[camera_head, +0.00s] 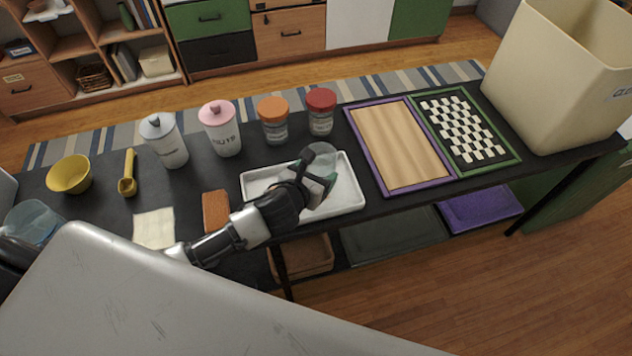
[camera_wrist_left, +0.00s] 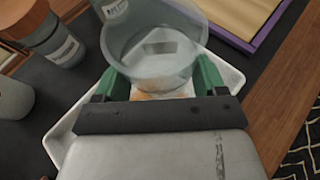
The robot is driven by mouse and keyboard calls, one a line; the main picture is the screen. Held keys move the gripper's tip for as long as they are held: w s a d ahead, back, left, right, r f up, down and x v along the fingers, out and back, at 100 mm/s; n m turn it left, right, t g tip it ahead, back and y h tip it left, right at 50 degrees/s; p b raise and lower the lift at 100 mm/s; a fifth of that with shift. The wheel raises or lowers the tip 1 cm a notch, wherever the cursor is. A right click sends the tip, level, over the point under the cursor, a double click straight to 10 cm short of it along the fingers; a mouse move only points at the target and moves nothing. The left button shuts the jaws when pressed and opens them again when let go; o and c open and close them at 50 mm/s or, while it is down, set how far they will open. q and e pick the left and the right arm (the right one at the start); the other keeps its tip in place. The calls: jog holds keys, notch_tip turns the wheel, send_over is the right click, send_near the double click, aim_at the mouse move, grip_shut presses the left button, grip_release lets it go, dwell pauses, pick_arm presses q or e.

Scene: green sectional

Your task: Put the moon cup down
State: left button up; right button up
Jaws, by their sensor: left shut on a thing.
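The moon cup (camera_head: 321,156) is a clear, see-through cup in my left gripper (camera_head: 318,178), over the white tray (camera_head: 350,201) on the dark table. In the left wrist view, the cup (camera_wrist_left: 155,45) sits between the green fingers of the left gripper (camera_wrist_left: 155,80), which are shut on it. A small label shows on it, but I cannot make out a moon. I cannot tell whether its base touches the tray, since the gripper hides part of it. My right gripper is not in view.
Left of the tray are a brown sponge (camera_head: 215,210) and a pale cloth (camera_head: 154,228). Behind it stand orange-lidded (camera_head: 274,121) and red-lidded (camera_head: 320,112) jars. Right are a wooden board (camera_head: 400,145), a checkered board (camera_head: 462,130) and a large cream bin (camera_head: 550,80).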

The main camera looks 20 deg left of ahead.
pick_arm(q)
jog(key=shift+f, duration=1.8)
jog(key=shift+f+b, duration=0.1)
jog(key=shift+b, duration=0.2)
jog(key=o, duration=1)
jog(key=shift+s, duration=0.15)
jog(key=v, duration=1.2)
